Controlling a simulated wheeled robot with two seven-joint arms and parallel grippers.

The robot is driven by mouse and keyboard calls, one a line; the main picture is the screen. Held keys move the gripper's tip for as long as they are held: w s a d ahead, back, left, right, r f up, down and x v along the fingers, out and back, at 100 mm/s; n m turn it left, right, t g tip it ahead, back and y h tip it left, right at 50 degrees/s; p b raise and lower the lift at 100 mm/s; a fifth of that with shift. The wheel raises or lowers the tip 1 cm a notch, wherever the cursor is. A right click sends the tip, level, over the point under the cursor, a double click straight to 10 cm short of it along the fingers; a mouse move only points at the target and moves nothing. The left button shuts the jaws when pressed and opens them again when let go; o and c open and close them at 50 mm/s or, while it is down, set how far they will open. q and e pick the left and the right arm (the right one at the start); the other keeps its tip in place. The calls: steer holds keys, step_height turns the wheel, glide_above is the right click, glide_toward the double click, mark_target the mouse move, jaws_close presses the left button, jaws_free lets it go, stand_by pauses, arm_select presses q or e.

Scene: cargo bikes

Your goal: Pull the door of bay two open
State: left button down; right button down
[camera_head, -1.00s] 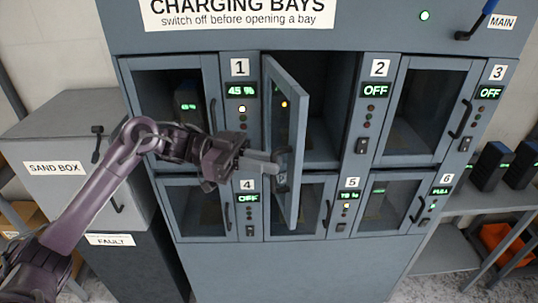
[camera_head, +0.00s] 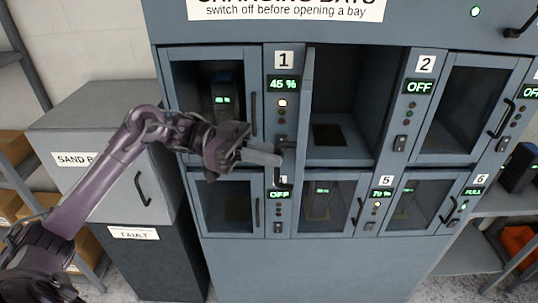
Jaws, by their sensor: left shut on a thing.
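The door of bay two (camera_head: 304,115) stands wide open and is seen nearly edge-on, swung out on its left side. The fingers partly hide the handle. Bay two (camera_head: 345,85) is open to view, with a dark pad on its floor and no battery visible. Its display (camera_head: 419,87) reads OFF. My right gripper is not in view.
Bay one (camera_head: 215,100) is shut, with a lit battery inside, and its display reads 45 %. The lower bay doors (camera_head: 327,205) are shut beneath. The sand box (camera_head: 105,140) stands at the left, beside my left arm.

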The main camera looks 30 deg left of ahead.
arm_select(q)
steer(key=shift+w+a+r, duration=0.1)
steer(key=shift+w+r, duration=0.1)
steer(key=shift+r, duration=0.05)
steer(key=c, duration=1.8)
jaws_free()
steer(key=shift+o, duration=1.3)
steer(key=shift+w+f, duration=0.1)
steer(key=shift+w, duration=0.1)
steer(key=shift+o, duration=0.2)
steer(key=shift+w+f, duration=0.15)
steer(key=s+a+b, duration=0.1)
steer(key=a+b, duration=0.3)
steer(key=a, duration=0.3)
steer(key=shift+a, duration=0.35)
